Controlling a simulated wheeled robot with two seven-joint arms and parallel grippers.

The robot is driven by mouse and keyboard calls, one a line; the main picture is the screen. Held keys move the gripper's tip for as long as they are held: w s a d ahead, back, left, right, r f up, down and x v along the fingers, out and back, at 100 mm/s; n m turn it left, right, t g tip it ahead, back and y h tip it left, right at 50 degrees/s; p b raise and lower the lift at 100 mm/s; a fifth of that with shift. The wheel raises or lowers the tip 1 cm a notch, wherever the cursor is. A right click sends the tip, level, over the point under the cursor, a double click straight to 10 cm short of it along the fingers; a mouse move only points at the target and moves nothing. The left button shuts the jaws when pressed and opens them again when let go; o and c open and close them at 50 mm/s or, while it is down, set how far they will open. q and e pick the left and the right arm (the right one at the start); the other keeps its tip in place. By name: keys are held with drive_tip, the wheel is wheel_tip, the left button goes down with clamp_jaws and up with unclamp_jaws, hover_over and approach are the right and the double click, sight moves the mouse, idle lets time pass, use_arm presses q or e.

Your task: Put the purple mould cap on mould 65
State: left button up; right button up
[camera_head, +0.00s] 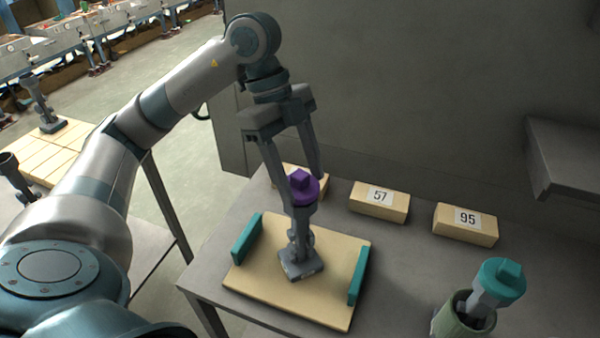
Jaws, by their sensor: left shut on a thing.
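The purple mould cap (303,189) is between the fingers of my left gripper (305,183), which is shut on it from above. Directly below the cap, a grey mould (300,250) stands upright on a wooden board (260,284) with teal side rails. The cap sits at the mould's top; I cannot tell whether it is seated or just above it. No number is legible on this mould. My right gripper is not in view.
Wooden blocks labelled 57 (379,200) and 95 (465,222) stand behind the board; another block is partly hidden by my gripper. A teal-capped grey mould (492,287) leans in a green cup (448,320). A grey ledge (570,160) juts out at right.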

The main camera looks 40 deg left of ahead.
use_arm(q)
drive_tip(key=shift+f+b, duration=0.45)
drive_tip(key=shift+f, duration=0.15)
idle(0.3)
drive_tip(key=o, duration=0.8)
drive_tip(key=shift+r, duration=0.1)
drive_tip(key=shift+p+v, duration=3.85)
drive_tip(key=shift+v, duration=1.6)
